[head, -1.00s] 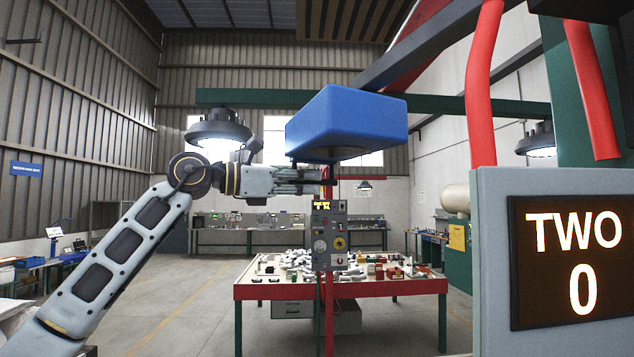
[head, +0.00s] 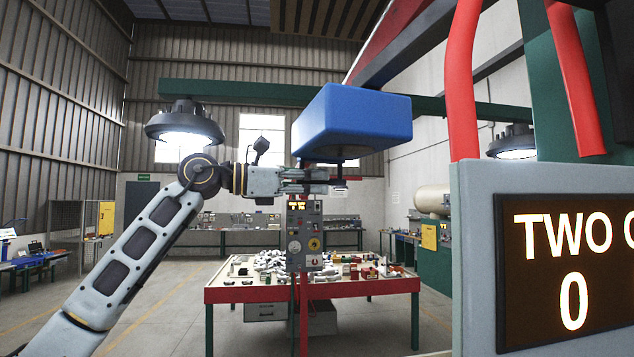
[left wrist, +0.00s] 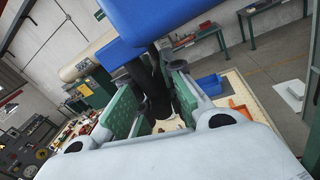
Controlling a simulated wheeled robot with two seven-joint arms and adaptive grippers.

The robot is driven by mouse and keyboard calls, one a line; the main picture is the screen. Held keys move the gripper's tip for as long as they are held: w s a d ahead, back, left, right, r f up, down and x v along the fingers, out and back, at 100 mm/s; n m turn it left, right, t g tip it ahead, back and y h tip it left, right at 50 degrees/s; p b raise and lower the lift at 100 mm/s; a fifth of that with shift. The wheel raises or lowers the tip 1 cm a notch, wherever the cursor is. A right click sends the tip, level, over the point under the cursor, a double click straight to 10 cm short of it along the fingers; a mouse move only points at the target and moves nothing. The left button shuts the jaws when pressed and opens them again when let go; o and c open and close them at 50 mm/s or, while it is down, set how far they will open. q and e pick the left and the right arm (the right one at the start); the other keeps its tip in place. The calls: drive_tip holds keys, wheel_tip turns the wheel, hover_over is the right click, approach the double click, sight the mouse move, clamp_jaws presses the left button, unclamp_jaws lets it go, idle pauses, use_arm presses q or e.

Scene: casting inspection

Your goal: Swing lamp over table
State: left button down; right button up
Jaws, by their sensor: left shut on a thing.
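A blue box-shaped lamp head (head: 352,122) hangs high in the middle of the head view. A dark stem shows beneath it. My left gripper (head: 320,181) is at that stem, just under the blue body, and is shut on it. In the left wrist view, the blue body (left wrist: 160,22) fills the top, and the dark stem (left wrist: 150,75) sits between the green finger pads of the left gripper (left wrist: 160,100). The table (head: 240,294), with a red edge and many small parts on it, stands lower and farther back. My right gripper is not in view.
A grey panel (head: 482,250) with a lit "TWO" and "0" display stands close at right. Red tubes (head: 462,90) hang above it. A control box (head: 305,236) on a red post stands before the table. Round lamps (head: 185,124) hang farther back. The floor at left is open.

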use_arm(q)
drive_tip(key=shift+r, duration=0.4)
drive_tip(key=c, duration=1.7)
unclamp_jaws()
drive_tip(key=shift+d, duration=0.15)
drive_tip(key=shift+o, duration=1.2)
drive_tip(key=shift+w+d+f, duration=0.2)
drive_tip(key=shift+d+f, duration=0.05)
drive_tip(key=shift+d, duration=0.1)
drive_tip(key=shift+s+a+f, duration=0.1)
drive_tip(key=shift+s+a, duration=0.1)
drive_tip(key=shift+a, duration=0.5)
drive_tip(key=v, duration=1)
drive_tip(key=shift+s+a, duration=0.25)
drive_tip(key=shift+a, duration=0.05)
